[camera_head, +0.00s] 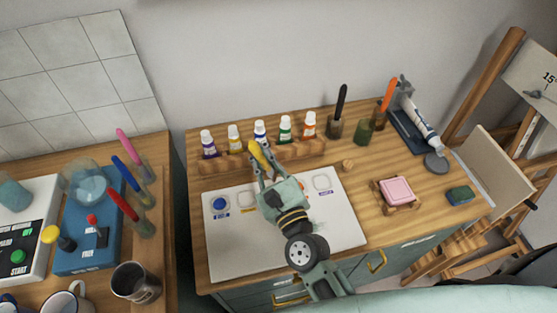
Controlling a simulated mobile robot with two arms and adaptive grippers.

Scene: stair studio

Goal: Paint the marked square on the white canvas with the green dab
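My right gripper (267,166) is over the white board with marked spots (235,248), near the paint bottle rack. It is shut on a yellow-handled tool (259,155), whose lower end is hidden by the gripper. The board has a blue dab (220,204) at left and a pale outlined square (322,183) at right; my gripper and arm cover the spots between, and I see no green dab. A pale canvas-like panel (488,167) leans on the easel at right, seen at a slant, with no marked square visible. My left gripper is not in view.
A wooden rack (290,155) holds several paint bottles, including a green-labelled one (286,129). Behind stand a black-handled tool (340,102), a dark green glass (363,132) and a tube stand (412,135).

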